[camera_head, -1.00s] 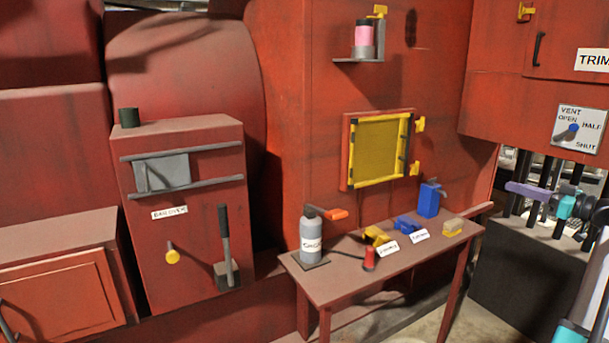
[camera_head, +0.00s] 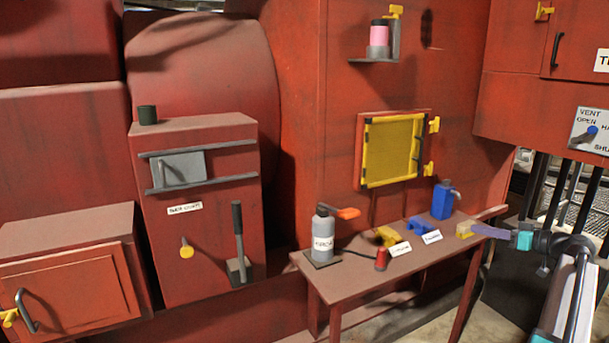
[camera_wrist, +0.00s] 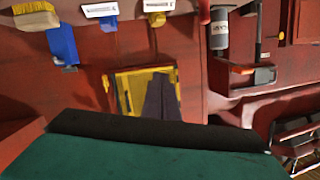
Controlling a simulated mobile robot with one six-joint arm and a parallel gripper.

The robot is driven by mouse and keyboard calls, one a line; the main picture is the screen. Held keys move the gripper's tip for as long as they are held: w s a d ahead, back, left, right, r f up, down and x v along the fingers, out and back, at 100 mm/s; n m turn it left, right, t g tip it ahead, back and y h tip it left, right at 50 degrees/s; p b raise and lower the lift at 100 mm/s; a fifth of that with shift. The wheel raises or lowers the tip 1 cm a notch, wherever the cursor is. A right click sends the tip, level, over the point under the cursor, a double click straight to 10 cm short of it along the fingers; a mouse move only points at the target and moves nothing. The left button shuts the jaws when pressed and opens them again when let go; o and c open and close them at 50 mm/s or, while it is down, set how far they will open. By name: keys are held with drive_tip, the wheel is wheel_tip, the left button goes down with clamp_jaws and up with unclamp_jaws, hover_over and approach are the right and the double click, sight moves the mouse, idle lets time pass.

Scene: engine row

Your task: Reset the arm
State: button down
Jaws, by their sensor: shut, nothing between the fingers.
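My arm comes in from the right in the head view, grey with teal joints. My gripper (camera_head: 482,230), purple, points left in front of the table's right end. It is shut and empty. In the picture its tip overlaps the yellow-and-tan brush (camera_head: 464,230); the head view does not show whether they touch. In the wrist view the gripper (camera_wrist: 163,80) shows as dark, closed fingers in front of the yellow-framed panel (camera_wrist: 126,92). There the brush (camera_wrist: 36,16) is at the top left, well apart from the fingers.
The table (camera_head: 350,285) holds a grey bottle (camera_head: 323,240), a red spool (camera_head: 381,260), a yellow tool (camera_head: 389,236), a blue tool (camera_head: 420,226) and a blue can (camera_head: 443,200). A vent dial plate (camera_head: 590,130) and dark upright levers (camera_head: 538,187) are at the right.

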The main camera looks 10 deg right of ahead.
drive_tip(key=w+a+f+m+g, duration=0.1)
drive_tip(key=a+f+g, duration=0.3)
drive_tip(key=a+f, duration=1.1)
drive_tip(key=w+a+f+m+g, duration=0.2)
drive_tip(key=a+f+g, duration=0.1)
drive_tip(key=a+f, duration=1.25)
drive_tip(key=s+a+f+g, duration=0.3)
drive_tip(key=s+a+f, duration=0.2)
drive_tip(key=a+f, duration=0.3)
drive_tip(key=s+a+f+g, duration=0.3)
drive_tip(key=s+a+f, duration=0.25)
drive_tip(key=f, duration=0.45)
drive_tip(key=s+a+f+g+h, duration=0.2)
drive_tip(key=s+a+f, duration=0.1)
drive_tip(key=s, duration=0.7)
drive_tip(key=s+a+f+g+h, duration=0.2)
drive_tip(key=s+f, duration=0.4)
drive_tip(key=s, duration=0.3)
drive_tip(key=s+a+f+n+g+h, duration=0.1)
drive_tip(key=s+a+f, duration=0.3)
drive_tip(key=s, duration=0.6)
drive_tip(key=shift+s+a+f+g+h, duration=0.35)
drive_tip(key=shift+a+g+h, duration=0.15)
drive_tip(key=shift+g+h, duration=0.3)
